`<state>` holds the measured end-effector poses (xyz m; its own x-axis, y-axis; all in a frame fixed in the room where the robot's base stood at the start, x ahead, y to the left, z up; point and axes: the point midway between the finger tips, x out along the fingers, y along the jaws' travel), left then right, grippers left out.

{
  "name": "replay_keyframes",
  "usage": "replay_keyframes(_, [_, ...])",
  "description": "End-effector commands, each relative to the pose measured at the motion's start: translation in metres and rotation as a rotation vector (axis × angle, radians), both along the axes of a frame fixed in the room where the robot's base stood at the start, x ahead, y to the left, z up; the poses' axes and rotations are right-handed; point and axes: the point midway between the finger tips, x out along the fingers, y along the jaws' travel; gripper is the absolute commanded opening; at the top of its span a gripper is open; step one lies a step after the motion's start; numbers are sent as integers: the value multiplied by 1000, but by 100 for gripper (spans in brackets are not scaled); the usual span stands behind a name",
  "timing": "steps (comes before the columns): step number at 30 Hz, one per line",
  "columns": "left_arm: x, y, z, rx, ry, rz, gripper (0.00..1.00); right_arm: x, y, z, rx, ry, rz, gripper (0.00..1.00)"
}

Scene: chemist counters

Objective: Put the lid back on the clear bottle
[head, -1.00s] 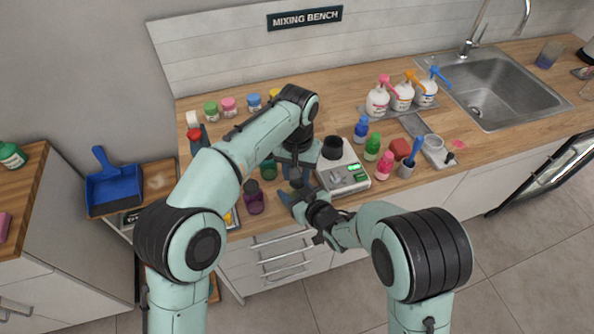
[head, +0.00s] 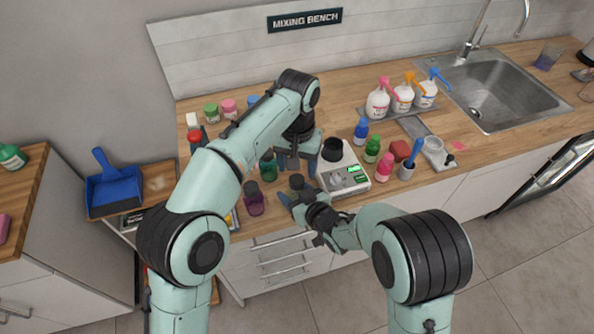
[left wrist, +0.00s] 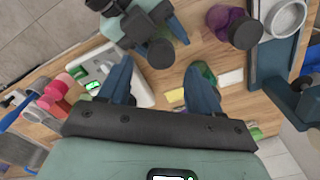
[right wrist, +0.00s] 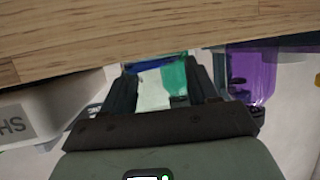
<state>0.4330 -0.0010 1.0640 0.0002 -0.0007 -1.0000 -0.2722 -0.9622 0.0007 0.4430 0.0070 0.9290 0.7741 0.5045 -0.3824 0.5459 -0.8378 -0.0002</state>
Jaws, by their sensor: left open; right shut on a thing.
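The clear bottle (right wrist: 155,92), with a pale label, stands between the fingers of my right gripper (right wrist: 160,75) in the right wrist view. In the head view my right gripper (head: 294,197) is shut on it at the counter's front edge. A round black lid (left wrist: 160,53) shows at the top of the clear bottle in the left wrist view; it also shows in the head view (head: 297,182). It appears seated, though the seam is not visible. My left gripper (head: 298,167) is open, empty and just behind the lid; its fingers (left wrist: 160,72) are apart from it.
A purple bottle (head: 254,204) and a green bottle (head: 268,170) stand just left. Small coloured bottles (head: 372,150) stand farther right. The counter's front edge is near my right gripper.

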Motion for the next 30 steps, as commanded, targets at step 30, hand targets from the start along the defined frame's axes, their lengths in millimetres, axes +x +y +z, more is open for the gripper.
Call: replay_keyframes(30, [0, -2, 31, 6, 3, 760, 60, 0, 0, 0, 0, 0, -1, 0])
